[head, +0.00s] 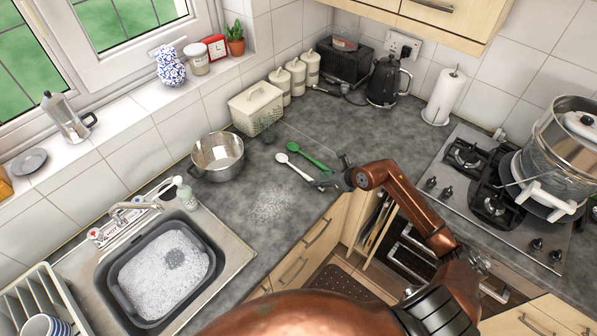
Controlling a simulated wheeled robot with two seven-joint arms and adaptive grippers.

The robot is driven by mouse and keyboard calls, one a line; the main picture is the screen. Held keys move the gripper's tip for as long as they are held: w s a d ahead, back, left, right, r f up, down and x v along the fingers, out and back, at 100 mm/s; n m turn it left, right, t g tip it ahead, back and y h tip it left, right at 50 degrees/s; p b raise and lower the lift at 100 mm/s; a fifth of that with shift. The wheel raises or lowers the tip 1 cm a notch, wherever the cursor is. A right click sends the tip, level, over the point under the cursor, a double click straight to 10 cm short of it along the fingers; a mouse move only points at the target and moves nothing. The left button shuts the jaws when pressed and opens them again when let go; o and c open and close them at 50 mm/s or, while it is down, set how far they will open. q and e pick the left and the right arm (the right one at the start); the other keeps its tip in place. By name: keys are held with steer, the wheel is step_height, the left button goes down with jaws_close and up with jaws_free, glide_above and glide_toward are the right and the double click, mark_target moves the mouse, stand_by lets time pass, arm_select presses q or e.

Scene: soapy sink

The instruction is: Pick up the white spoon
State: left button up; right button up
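The white spoon (295,168) lies on the grey worktop, its bowl to the upper left and its handle pointing lower right. A green spoon (311,158) lies beside it, just above and to the right. My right gripper (331,173) is at the handle ends of the two spoons, its fingers spread apart. One finger is near the end of the white spoon's handle; I cannot tell if they touch. The other finger is beyond the green handle. The tip of the green handle is partly hidden by the gripper. My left gripper is not in view.
A steel pot (218,157) and a cream bin (256,108) stand left of and behind the spoons. A sink with a soapy grey basin (207,249) is at lower left. A gas hob (468,187) is at right. Worktop around a pale powdery patch (271,204) is clear.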

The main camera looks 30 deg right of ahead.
mark_target(310, 178)
steer(key=x, duration=0.4)
steer(key=shift+w+a+p, duration=0.3)
steer(key=shift+w, duration=0.15)
steer(key=shift+c, duration=0.7)
jaws_close()
